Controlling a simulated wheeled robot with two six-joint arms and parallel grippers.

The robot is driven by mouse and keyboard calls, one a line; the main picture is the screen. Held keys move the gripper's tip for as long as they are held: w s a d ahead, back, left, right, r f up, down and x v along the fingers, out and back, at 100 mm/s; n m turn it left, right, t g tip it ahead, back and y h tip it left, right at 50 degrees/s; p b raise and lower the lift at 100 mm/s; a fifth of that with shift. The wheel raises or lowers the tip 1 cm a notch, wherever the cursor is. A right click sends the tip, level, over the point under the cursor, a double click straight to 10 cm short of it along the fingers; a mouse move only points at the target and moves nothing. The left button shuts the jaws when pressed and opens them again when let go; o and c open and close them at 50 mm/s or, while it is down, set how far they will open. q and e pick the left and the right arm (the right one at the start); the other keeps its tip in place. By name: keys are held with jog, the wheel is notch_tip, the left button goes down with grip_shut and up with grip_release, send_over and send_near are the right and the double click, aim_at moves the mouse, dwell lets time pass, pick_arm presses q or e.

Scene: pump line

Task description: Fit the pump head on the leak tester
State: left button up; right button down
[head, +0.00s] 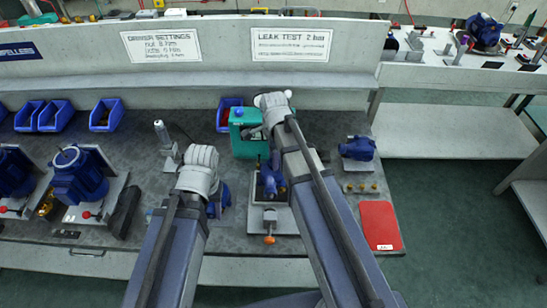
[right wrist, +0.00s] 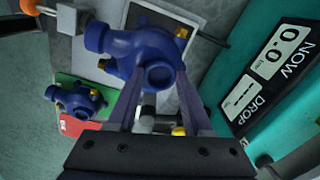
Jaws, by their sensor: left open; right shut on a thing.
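The blue pump head (right wrist: 136,50) with brass fittings is between the fingers of my right gripper (right wrist: 155,78), which is shut on it. In the head view the pump head (head: 268,180) shows over the fixture plate (head: 285,220) of the teal leak tester (head: 245,148), partly behind my right arm. I cannot tell whether it touches the fixture. The tester's display (right wrist: 270,70) reads 0.0 at NOW. A clamp with an orange knob (head: 269,239) is at the plate's front. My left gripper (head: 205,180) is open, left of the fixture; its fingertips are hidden.
A second blue pump head (head: 357,148) stands to the right, above brass fittings (head: 361,187) and a red card (head: 380,225). Blue pump units (head: 78,176) on stands are at the left. Blue bins (head: 106,114) line the bench's back.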

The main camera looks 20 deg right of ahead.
jog(key=shift+f+b, duration=2.45)
dwell(0.5)
grip_release()
dwell(0.5)
jog(key=shift+r, duration=0.1)
notch_tip(320, 180, up, 9)
jog(key=p, duration=0.9)
dwell(0.4)
dwell(0.4)
